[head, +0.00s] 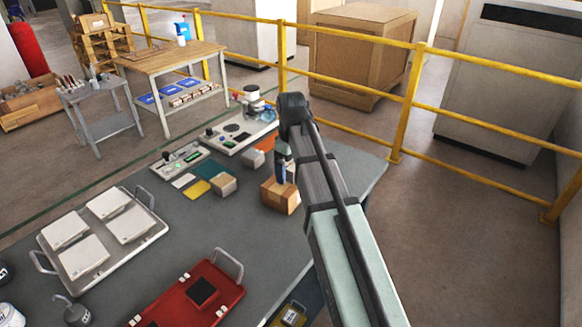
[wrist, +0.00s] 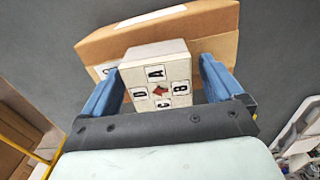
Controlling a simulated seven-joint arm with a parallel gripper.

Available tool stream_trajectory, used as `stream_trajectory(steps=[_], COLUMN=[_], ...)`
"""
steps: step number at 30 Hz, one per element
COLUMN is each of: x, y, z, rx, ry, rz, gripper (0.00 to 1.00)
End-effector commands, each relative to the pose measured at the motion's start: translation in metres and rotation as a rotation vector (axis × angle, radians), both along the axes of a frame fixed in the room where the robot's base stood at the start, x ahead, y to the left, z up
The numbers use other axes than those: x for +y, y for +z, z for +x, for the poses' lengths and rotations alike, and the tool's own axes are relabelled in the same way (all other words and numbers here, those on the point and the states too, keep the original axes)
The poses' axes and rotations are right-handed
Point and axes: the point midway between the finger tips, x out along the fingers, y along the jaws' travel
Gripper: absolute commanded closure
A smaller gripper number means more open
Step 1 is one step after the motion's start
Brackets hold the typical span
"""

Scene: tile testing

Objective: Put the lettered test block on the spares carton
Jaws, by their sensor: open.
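The lettered test block (wrist: 150,72) is a pale cube with black letters on white labels and a red mark on one face. In the wrist view it stands between the two blue fingers of my gripper (wrist: 160,85), which are open, with a narrow gap beside the block. A brown cardboard carton (wrist: 215,48) lies right behind and under the block in that view; whether they touch is not clear. In the head view the carton (head: 279,198) stands on the grey table with my gripper (head: 282,172) at its top. The block is hidden there by my arm.
A red tray (head: 190,297) and a white tray with pale tiles (head: 155,238) occupy the front left. Yellow railing (head: 410,100) runs behind the table.

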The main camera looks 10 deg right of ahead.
Motion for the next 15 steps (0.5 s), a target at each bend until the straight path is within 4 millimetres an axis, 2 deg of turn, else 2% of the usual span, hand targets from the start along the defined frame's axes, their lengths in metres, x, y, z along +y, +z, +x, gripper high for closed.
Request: stream_trajectory(steps=[5, 8, 15], x=[0.0, 0.0, 0.0], y=[0.007, 0.017, 0.057], z=[0.0, 0.001, 0.002], rx=[0.0, -0.001, -0.002], ry=[0.0, 0.0, 0.0], rz=[0.0, 0.0, 0.001], gripper=[0.06, 0.06, 0.06])
